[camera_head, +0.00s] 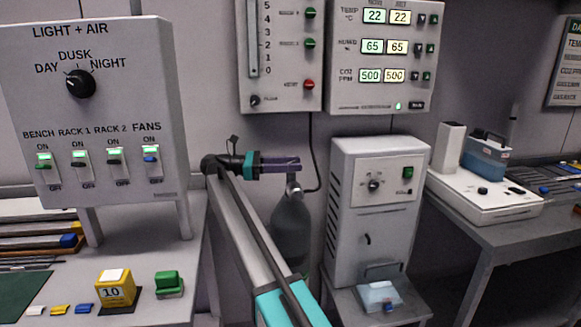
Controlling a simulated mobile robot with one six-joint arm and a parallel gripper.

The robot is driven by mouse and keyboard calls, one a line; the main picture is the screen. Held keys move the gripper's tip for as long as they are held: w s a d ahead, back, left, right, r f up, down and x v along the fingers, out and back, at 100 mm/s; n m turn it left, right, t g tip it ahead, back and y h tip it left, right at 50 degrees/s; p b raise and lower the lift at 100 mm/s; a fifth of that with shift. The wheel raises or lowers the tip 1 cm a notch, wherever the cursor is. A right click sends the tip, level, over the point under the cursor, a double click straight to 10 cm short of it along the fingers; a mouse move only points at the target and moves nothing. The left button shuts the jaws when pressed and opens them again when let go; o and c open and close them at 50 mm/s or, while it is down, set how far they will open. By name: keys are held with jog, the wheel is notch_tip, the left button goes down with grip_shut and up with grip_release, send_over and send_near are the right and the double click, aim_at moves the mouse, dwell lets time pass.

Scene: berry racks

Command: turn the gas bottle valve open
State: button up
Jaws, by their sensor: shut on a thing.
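The grey gas bottle (291,232) stands upright against the wall, left of the white cabinet. Its pale valve neck (293,187) shows at the top. My gripper (290,165) reaches in from the left, level, with its dark purple fingers at the top of the bottle. The fingers are shut on the gas bottle valve. They hide its knob, so I cannot tell how far it is turned.
A white cabinet (375,210) with a dial stands close right of the bottle. Above hang a flow panel (280,75) and a display panel (380,100). A dark hose (316,150) runs down behind my gripper. The light and air panel (90,110) stands at left.

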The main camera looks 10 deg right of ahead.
jog(key=shift+d, duration=0.1)
jog(key=o, duration=1)
jog(key=shift+r, duration=0.4)
jog(key=shift+s+r, duration=0.25)
jog(key=shift+r, duration=0.45)
jog(key=shift+s+r, duration=0.2)
jog(key=shift+r, duration=0.45)
jog(key=shift+s+r+b, duration=0.25)
jog(key=shift+s+b, duration=0.2)
jog(key=shift+s, duration=2.1)
jog(key=shift+s+r+b, duration=0.2)
jog(key=shift+s+b, duration=0.3)
jog(key=shift+s, duration=2)
jog(key=shift+s+r+b, duration=0.25)
jog(key=shift+s+b, duration=0.2)
jog(key=shift+s, duration=2.1)
